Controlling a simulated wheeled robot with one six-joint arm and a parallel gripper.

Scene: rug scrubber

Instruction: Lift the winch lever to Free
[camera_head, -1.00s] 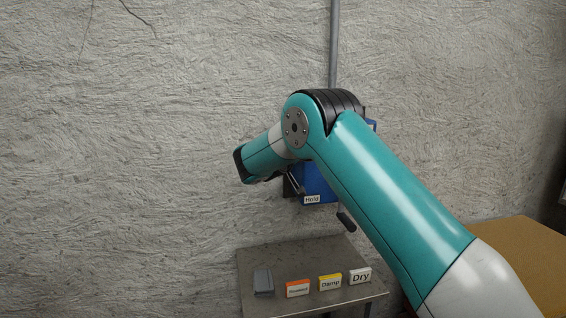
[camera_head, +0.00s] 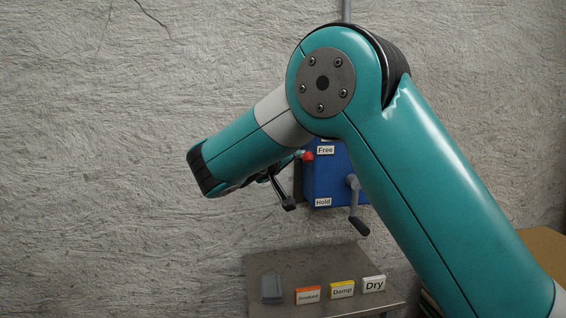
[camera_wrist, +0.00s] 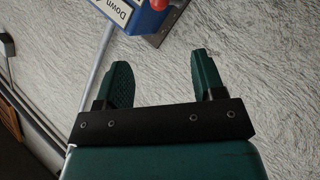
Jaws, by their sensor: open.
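My arm hides the upper part of the box. In the wrist view the red knob (camera_wrist: 158,4) and part of the blue box with a Down label lie at the top edge, beyond the fingertips. My gripper (camera_wrist: 160,57) is open, with nothing between its fingers. The arm mostly hides it in the head view.
A grey crank with a dark handle (camera_head: 359,226) hangs at the box's front right. Below, a metal table (camera_head: 300,261) holds a grey object and blocks labelled Soaked, Damp and Dry (camera_head: 373,284). The rough wall to the left is bare.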

